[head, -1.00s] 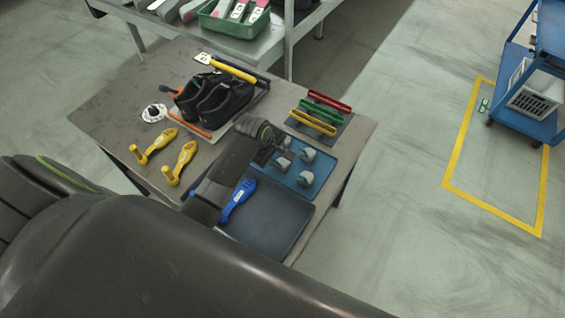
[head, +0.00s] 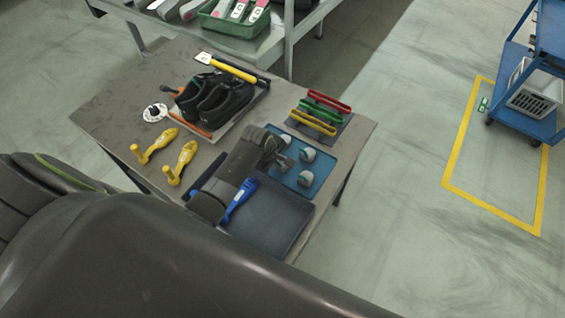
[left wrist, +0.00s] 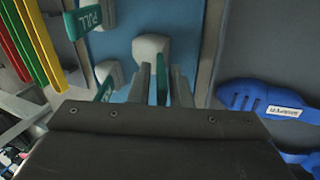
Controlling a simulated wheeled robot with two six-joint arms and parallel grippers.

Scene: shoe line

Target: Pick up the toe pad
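Several toe pads, pale grey with green tabs, are on the blue tray (head: 322,172). In the head view two show clearly, an upper one (head: 308,155) and a lower one (head: 305,178). My left gripper (head: 284,160) is low over the tray's left part. In the left wrist view my left gripper (left wrist: 161,88) has its two fingers either side of the green tab of one toe pad (left wrist: 152,48); a narrow gap seems to show, so it looks open around the tab. Another toe pad (left wrist: 84,18) with a PULL tab lies to the left. My right gripper is not in view.
A dark tray (head: 272,220) holds a blue shoe-shaped tool (head: 240,198) close beside my left arm. Red, green and yellow bars (head: 318,112) lie behind the blue tray. Black shoes (head: 213,100) and yellow tools (head: 180,163) are to the left.

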